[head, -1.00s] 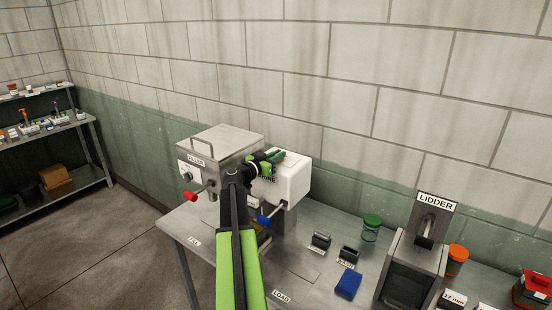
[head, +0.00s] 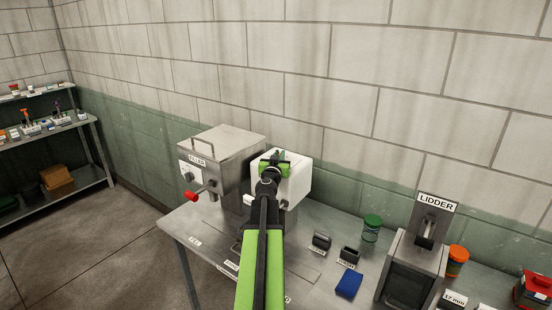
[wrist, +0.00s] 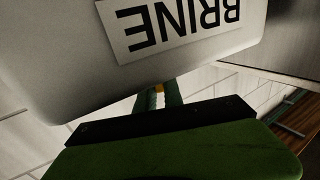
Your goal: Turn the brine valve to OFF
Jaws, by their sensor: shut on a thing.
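The white brine box (head: 294,185) stands on the bench, behind my gripper. Its BRINE label (wrist: 175,25) shows upside down in the wrist view. My gripper (head: 274,160) is at the upper front of the box. In the wrist view its green fingers (wrist: 158,99) are close together, just beyond the box's edge. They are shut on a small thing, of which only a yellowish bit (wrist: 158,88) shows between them. I cannot tell whether this is the brine valve. The valve's setting and any OFF mark are not visible.
The steel FILLER (head: 220,165) with a red-knobbed lever (head: 192,196) stands close on the left. To the right are black holders, a blue cloth-like block (head: 348,284), a green-lidded jar (head: 371,228) and the LIDDER (head: 418,262). The wall is close behind.

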